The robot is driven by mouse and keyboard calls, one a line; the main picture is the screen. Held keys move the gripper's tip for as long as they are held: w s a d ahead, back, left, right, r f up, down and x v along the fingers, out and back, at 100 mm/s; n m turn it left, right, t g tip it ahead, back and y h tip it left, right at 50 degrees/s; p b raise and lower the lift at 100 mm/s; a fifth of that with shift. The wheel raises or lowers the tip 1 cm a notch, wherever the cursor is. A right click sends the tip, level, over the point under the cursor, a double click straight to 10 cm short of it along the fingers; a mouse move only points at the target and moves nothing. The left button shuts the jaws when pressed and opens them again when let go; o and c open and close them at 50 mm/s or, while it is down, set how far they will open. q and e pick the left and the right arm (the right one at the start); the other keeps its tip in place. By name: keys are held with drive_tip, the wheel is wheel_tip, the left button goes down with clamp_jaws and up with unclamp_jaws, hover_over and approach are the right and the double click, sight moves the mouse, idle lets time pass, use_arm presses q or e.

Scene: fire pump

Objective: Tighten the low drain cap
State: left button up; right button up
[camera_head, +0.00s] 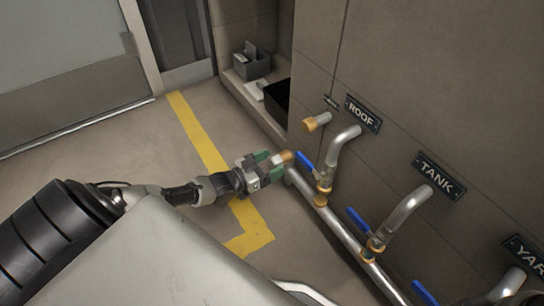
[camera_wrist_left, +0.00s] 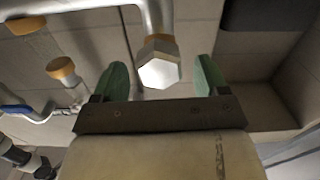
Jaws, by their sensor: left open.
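The low drain cap (camera_head: 287,156) is a brass-coloured fitting at the near-wall end of the low silver pipe, just beyond my left gripper. In the left wrist view the cap (camera_wrist_left: 158,70) has a pale hexagonal face and tan sides, on a bent silver pipe. My left gripper (camera_head: 269,167) is open, its green fingers pointing at the cap. In the left wrist view the gripper (camera_wrist_left: 162,80) has one finger on each side of the cap, with a visible gap on both sides. My right gripper is not in view.
Along the low pipe (camera_head: 334,222) stand blue-handled valves (camera_head: 358,221) under ROOF (camera_head: 362,113) and TANK (camera_head: 439,175) signs. A capped stub (camera_head: 318,121) sticks out of the wall above. A grey box (camera_head: 251,64) stands on a ledge behind. Floor with a yellow line (camera_head: 200,132) is clear.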

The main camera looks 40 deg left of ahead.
use_arm(q)
drive_tip(key=shift+w+d, duration=0.2)
drive_tip(key=shift+w, duration=0.15)
drive_tip(key=shift+c, duration=0.5)
